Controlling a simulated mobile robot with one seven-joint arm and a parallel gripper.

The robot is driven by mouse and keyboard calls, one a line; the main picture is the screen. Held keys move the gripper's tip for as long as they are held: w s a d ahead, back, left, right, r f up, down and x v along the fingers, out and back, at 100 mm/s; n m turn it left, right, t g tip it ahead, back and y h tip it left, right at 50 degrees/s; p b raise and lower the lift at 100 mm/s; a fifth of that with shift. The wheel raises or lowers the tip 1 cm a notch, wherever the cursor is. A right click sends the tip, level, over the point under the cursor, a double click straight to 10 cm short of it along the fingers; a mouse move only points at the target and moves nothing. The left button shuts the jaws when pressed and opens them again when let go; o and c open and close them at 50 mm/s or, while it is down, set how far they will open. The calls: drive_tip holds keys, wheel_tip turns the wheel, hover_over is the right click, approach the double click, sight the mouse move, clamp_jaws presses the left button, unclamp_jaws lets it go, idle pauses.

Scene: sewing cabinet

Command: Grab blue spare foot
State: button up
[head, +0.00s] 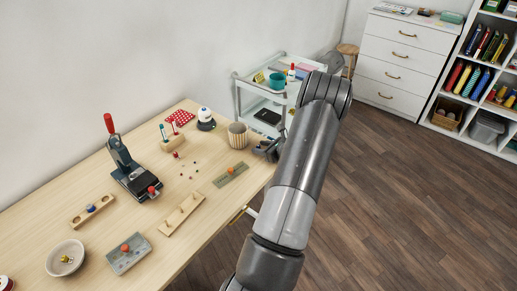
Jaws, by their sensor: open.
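A small blue round piece (91,208), which looks like the blue spare foot, sits in a light wooden holder (78,222) at the left front of the table. My gripper (262,150) is at the table's right end, beside a ribbed beige pot, far to the right of the blue piece. It is open, small in view and partly hidden by my forearm. I cannot see anything between its fingers.
The wooden table (205,228) also holds a black press with red knobs (130,172), a bowl (65,258), a grey tray with an orange-red piece (128,254), wooden strips (181,214) and the beige pot (237,135). A white cart (262,88) stands behind.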

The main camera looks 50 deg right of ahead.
drive_tip(key=shift+c, duration=0.5)
clamp_jaws()
drive_tip(key=shift+r, duration=0.1)
